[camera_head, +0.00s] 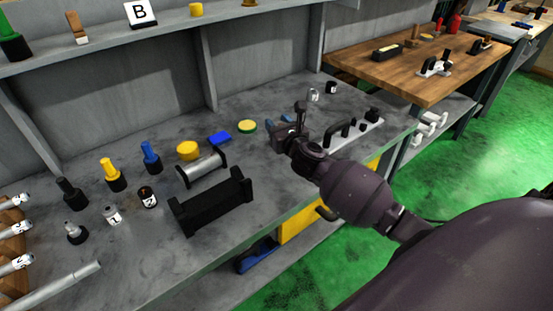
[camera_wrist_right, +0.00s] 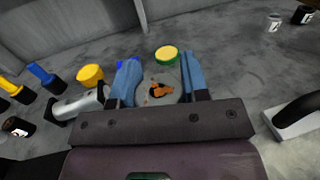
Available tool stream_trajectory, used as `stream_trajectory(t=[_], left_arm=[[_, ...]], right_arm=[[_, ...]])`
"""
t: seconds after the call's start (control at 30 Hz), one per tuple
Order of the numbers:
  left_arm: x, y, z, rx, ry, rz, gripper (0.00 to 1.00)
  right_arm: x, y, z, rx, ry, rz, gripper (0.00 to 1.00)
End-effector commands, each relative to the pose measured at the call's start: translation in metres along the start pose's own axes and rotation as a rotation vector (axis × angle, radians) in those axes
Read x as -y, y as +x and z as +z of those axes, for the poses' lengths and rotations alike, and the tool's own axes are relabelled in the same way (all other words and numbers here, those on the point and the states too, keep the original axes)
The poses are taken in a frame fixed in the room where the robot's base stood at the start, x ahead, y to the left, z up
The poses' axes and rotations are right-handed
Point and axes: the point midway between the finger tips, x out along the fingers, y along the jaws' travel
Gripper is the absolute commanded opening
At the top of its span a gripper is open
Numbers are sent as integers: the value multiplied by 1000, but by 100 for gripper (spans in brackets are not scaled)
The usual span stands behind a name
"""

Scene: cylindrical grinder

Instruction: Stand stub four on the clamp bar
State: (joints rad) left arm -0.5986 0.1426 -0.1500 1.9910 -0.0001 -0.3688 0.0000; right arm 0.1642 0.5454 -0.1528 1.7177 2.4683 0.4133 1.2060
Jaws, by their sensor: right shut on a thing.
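My right gripper (camera_head: 287,119) is above the grey bench in the head view. In the right wrist view its two blue fingers (camera_wrist_right: 157,75) are shut on a grey round piece (camera_wrist_right: 146,93) with a dark centre and orange-brown bits. I cannot read a number on it. A pale bar with black arched clamps (camera_head: 352,139) lies to the right of the gripper, apart from it; its dark part and pale base show in the right wrist view (camera_wrist_right: 298,120). A pale labelled stub (camera_head: 313,95) and a black labelled stub (camera_head: 331,87) stand behind it. My left gripper is not in view.
A black block (camera_head: 212,202) and a silver cylinder in a black holder (camera_head: 202,168) stand left of the gripper. A yellow-green disc (camera_head: 247,126) and a blue piece (camera_head: 219,138) lie behind. Stubs one (camera_head: 112,215) and two (camera_head: 148,197) are farther left.

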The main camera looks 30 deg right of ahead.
Motion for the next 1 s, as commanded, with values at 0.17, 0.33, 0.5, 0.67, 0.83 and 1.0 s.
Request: stream_trajectory(t=[0.17,0.33,0.5,0.67,0.83,1.0], left_arm=[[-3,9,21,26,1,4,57],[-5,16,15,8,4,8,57],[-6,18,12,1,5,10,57],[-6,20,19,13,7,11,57],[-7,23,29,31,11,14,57],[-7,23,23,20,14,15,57]], right_arm=[[-1,0,-44,-7,2,0,0],[-1,0,-69,-4,1,1,0],[0,0,-75,2,0,1,0],[-1,0,-85,1,1,2,0],[-1,0,-108,-2,2,0,0],[0,0,-114,2,-1,1,0]])
